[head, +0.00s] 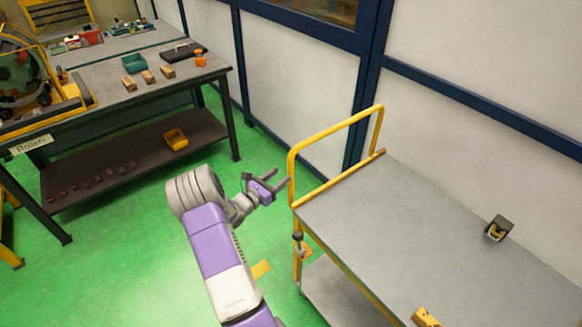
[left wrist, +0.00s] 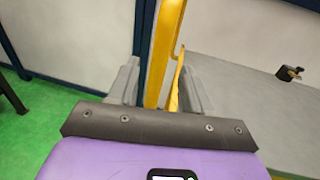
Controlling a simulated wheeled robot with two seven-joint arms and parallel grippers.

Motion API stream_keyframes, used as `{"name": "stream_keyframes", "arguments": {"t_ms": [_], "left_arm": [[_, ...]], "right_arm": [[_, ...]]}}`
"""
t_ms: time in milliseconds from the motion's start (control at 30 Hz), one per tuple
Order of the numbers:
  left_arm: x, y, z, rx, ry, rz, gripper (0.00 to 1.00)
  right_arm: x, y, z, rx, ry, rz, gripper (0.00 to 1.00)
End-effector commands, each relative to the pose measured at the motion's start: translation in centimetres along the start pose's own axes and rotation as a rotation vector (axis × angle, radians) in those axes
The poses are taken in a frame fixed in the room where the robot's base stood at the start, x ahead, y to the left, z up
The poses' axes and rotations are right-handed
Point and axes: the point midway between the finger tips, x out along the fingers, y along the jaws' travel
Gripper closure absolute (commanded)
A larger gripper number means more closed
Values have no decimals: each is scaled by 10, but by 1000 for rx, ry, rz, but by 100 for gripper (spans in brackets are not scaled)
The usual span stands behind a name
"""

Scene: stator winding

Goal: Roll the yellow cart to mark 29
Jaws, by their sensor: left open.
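A lower grey shelf (head: 335,290) shows under the deck. My left gripper (head: 279,182) is open and empty just left of the handle's left post. In the left wrist view, the yellow handle (left wrist: 168,55) appears between the two spread fingers of my left gripper (left wrist: 160,85); I cannot tell whether they touch it. No number 29 is readable on the floor. My right gripper is not in view.
A dark workbench (head: 150,75) with blocks, bins and a "Rollers" label stands at the left. A small dark and yellow item (head: 498,228) sits on the cart deck. A wall (head: 300,75) runs behind the cart. A yellow floor patch (head: 261,269) lies on open green floor.

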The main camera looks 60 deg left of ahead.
Motion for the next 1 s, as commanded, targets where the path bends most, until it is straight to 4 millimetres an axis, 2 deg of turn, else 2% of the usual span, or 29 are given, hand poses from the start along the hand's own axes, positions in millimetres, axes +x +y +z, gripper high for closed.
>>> {"name": "stream_keyframes", "arguments": {"t_ms": [200,400,767,1000], "left_arm": [[37,-1,-1,-2,-4,-5,51],[60,-1,0,-2,-3,-5,51],[66,-1,0,-3,-3,-3,51],[66,-1,0,-2,-3,-3,88]], "right_arm": [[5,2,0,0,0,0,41],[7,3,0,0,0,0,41],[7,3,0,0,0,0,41],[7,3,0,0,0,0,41]]}}
